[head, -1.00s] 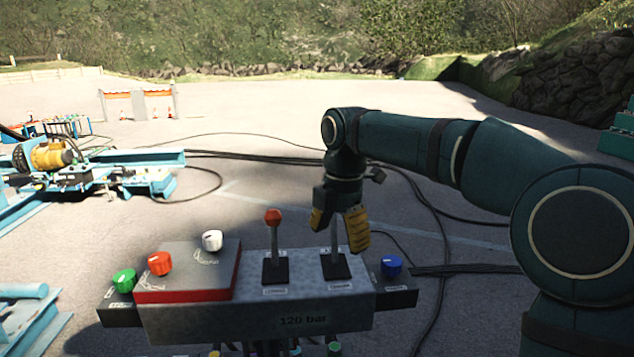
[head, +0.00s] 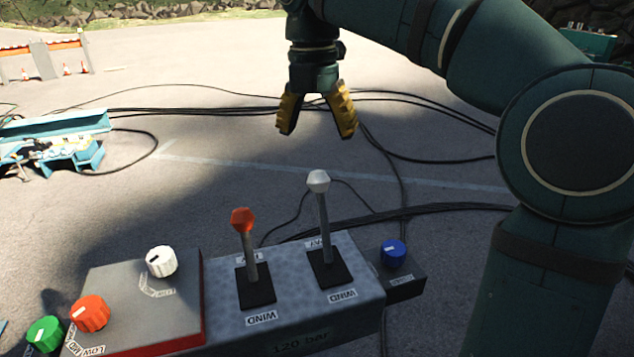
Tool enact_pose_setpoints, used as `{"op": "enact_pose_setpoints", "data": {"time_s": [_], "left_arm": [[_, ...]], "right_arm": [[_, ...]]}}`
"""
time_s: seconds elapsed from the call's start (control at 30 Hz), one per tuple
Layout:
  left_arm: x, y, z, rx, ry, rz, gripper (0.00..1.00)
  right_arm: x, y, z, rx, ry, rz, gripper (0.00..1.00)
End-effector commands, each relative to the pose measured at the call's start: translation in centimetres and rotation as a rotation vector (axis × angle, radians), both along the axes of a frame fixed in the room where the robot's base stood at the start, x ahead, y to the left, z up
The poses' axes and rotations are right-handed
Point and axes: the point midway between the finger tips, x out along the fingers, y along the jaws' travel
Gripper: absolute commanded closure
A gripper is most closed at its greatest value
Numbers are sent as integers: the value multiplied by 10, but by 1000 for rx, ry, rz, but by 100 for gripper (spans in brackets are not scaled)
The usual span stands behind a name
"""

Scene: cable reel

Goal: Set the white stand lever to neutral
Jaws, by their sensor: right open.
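The white lever (head: 318,181) has a white knob on a grey shaft in a black base plate, on the right part of the grey control box (head: 222,290). Its shaft looks near upright, a little toward the left in the picture, and about parallel to the orange-red lever (head: 243,221) beside it. A WIND label is at its near side and another label at its far side. My right gripper (head: 317,130) points down with yellow fingers spread, empty, above the white knob in the picture and apart from it. My left gripper is not in view.
A white knob (head: 161,261), a red knob (head: 90,313) and a green knob (head: 45,333) are at the left of the box. A blue knob (head: 393,253) is at its right. Black cables (head: 220,110) lie on the open pavement behind.

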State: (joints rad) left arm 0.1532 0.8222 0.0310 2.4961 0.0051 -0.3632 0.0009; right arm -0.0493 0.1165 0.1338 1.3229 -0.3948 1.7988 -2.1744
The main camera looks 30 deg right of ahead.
Motion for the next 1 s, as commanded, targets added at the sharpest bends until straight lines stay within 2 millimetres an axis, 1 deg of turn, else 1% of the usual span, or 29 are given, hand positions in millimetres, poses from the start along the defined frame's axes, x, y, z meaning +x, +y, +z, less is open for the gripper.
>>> {"op": "enact_pose_setpoints", "data": {"time_s": [0.03,0.2,0.4,0.5,0.7,0.97,1.0], "left_arm": [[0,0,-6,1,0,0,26],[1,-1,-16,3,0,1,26],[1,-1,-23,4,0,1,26],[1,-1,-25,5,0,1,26],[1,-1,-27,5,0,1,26],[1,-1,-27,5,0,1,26],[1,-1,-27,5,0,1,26]], "right_arm": [[-1,-1,-13,-1,2,-1,26],[-3,-2,-47,-1,4,-1,26],[-3,-3,-79,0,1,-2,26],[-3,-3,-89,0,0,-2,26],[-4,-3,-98,1,-1,-2,26],[-4,-3,-98,1,-1,-2,25],[-4,-3,-98,1,-1,-2,39]]}}
